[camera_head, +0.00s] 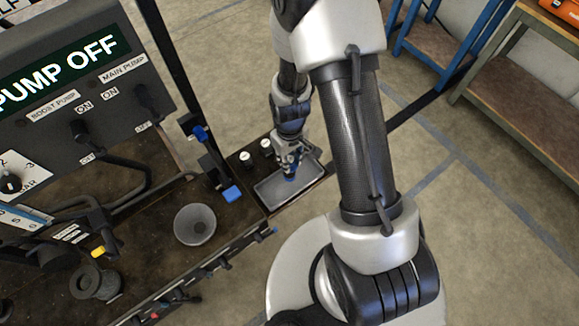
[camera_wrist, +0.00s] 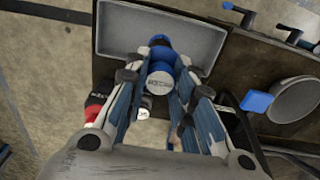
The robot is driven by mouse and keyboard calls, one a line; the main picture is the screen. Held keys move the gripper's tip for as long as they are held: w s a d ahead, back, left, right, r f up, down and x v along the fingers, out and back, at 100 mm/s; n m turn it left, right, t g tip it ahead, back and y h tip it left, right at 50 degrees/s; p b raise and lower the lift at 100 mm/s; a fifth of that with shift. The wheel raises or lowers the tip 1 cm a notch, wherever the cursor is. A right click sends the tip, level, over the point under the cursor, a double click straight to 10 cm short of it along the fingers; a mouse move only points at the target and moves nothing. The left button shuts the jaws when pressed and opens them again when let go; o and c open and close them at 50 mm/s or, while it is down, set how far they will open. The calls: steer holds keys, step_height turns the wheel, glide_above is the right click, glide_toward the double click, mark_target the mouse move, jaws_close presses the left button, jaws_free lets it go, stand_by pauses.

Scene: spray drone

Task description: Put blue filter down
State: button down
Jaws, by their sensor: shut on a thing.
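The blue filter (camera_wrist: 161,67) is between the two fingers of my gripper (camera_wrist: 160,85) in the wrist view. It has a blue body and a pale round end with small print. My gripper is shut on it, over a grey shallow tray (camera_wrist: 118,28). In the head view my gripper (camera_head: 291,168) points down over the same tray (camera_head: 268,193), and a bit of the blue filter (camera_head: 290,178) shows at its tip. I cannot tell whether the filter touches the tray floor.
Two white-topped containers (camera_head: 246,157) stand behind the tray. A grey funnel-like bowl (camera_head: 195,224) and a blue-handled valve (camera_head: 231,194) are left of it. A panel reading PUMP OFF (camera_head: 60,68) stands at upper left. A wooden workbench (camera_head: 520,95) is at upper right.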

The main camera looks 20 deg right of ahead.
steer(key=shift+f+b, duration=0.7)
steer(key=shift+f, duration=1.45)
steer(key=shift+f, duration=0.1)
steer(key=shift+f, duration=0.15)
steer(key=c, duration=1.4)
jaws_free()
steer(key=shift+o, duration=0.2)
steer(key=shift+r, duration=0.2)
